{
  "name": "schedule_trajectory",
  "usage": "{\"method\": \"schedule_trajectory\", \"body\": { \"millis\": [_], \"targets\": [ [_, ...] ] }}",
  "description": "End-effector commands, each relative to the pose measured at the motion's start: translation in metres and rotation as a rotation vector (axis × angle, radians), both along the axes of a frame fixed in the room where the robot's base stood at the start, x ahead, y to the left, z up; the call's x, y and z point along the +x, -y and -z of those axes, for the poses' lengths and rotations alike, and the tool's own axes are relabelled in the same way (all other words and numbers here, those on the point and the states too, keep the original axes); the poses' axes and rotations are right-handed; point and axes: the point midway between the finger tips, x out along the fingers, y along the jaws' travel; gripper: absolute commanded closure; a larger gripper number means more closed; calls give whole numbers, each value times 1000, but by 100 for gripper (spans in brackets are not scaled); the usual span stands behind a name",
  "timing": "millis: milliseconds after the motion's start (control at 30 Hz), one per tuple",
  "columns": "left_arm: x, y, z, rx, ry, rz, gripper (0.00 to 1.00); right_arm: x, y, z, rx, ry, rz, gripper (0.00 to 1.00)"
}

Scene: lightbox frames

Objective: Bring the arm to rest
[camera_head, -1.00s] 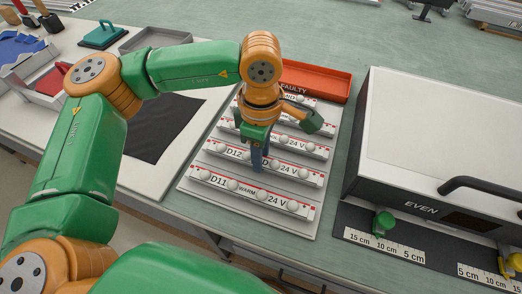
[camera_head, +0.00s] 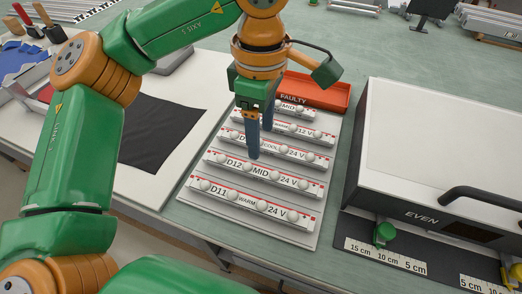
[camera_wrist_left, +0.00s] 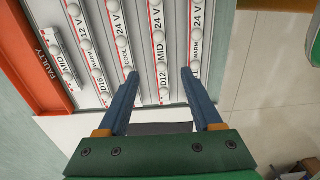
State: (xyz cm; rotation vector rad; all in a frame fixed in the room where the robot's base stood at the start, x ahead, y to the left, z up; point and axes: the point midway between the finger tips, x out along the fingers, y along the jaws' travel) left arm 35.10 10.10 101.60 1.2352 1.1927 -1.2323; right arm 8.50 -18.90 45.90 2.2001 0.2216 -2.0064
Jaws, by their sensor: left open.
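My left arm reaches in from the left in the head view, its green and orange links bent over the workbench. My left gripper (camera_head: 260,140) points down above a board of labelled light strips. Its two blue fingers are apart with nothing between them; they also show apart in the left wrist view (camera_wrist_left: 162,85). The strips carry white round bulbs. The D11 strip (camera_head: 250,201) is nearest the front edge, with the D12 strip (camera_head: 262,175) behind it. The fingers hide part of the strips behind D12. My right gripper is not in view.
A red FAULTY tray (camera_head: 318,93) stands behind the strips. A white box marked EVEN (camera_head: 440,150) with a black handle is at right, a ruler strip (camera_head: 385,252) before it. A black cloth (camera_head: 160,130) lies at left.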

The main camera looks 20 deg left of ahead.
Motion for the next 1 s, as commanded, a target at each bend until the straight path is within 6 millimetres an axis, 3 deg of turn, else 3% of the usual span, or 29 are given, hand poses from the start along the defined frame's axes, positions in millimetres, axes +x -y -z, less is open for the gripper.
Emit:
{"method": "schedule_trajectory", "body": {
  "millis": [167,600,667,800,1000],
  "targets": [
    [0,0,-21,0,0,0,33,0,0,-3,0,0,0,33],
    [0,0,-25,0,-1,0,33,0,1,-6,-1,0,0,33],
    [0,0,-40,0,-1,0,33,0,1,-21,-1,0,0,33],
    [0,0,-111,0,0,0,33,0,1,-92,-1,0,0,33],
    [0,0,-167,0,-1,0,33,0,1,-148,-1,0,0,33]
  ]
}}
